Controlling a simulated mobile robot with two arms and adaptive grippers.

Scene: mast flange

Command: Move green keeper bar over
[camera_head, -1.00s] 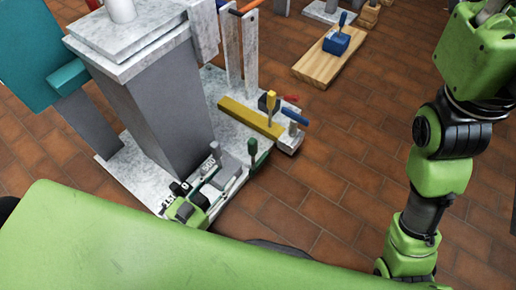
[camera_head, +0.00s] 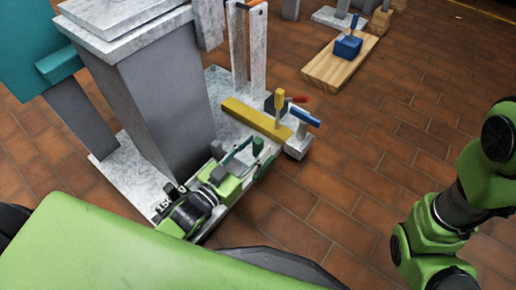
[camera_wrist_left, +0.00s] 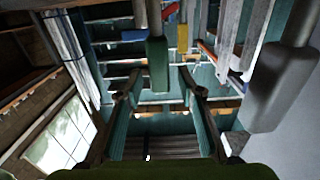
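The green keeper bar shows by its dark green upright grip (camera_head: 258,146), near the front right corner of the metal base plate. In the left wrist view the grip (camera_wrist_left: 158,62) hangs in the middle of the picture. My left gripper (camera_head: 252,160) is at this grip. In the left wrist view its two fingers (camera_wrist_left: 157,80) are spread, with the grip showing between their tips and a gap on both sides. I cannot tell how deep the grip sits between them. The bar's lower part is hidden by my gripper. My right gripper is out of view.
A grey column (camera_head: 165,105) stands left of my left gripper. Behind are a yellow bar (camera_head: 257,117) with a yellow grip, red and blue handles, and upright plates (camera_head: 258,50). A blue block (camera_head: 347,48) sits on a wooden board (camera_head: 325,70).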

